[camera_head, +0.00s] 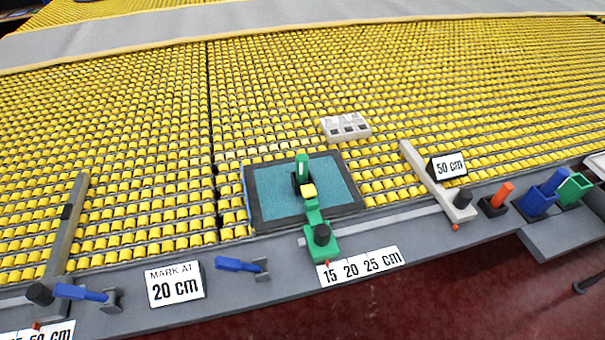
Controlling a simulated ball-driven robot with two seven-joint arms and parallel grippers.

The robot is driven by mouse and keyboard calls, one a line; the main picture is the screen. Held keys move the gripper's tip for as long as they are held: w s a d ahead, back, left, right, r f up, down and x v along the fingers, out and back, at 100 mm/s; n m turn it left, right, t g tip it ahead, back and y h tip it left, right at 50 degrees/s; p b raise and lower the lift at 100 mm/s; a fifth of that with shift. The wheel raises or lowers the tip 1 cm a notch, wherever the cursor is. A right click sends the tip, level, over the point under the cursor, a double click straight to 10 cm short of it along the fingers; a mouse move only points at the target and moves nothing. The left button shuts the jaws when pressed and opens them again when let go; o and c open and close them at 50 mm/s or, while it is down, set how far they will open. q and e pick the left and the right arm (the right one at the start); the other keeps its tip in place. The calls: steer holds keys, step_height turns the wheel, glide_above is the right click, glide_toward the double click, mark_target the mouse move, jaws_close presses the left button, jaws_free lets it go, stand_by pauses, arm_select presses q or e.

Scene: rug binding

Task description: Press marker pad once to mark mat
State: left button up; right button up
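A teal mat (335,182) with a dark border lies on the yellow roller bed, near its front edge. A green marker device (317,217) sits on the front rail, with its arm reaching back over the mat. The device has a black knob at its front, a yellow block (308,191) on the arm, and an upright green handle (302,166) over a dark part at the far end. I cannot tell whether that end touches the mat. No mark is visible on the teal surface. Neither of my grippers is clearly in view.
Signs read "MARK AT 20 cm" (175,284) and "15 20 25 cm" (360,267). Blue-handled clamps (240,265) line the front rail. A white slotted block (346,127) sits behind the mat. Orange, blue and green holders (538,198) stand right.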

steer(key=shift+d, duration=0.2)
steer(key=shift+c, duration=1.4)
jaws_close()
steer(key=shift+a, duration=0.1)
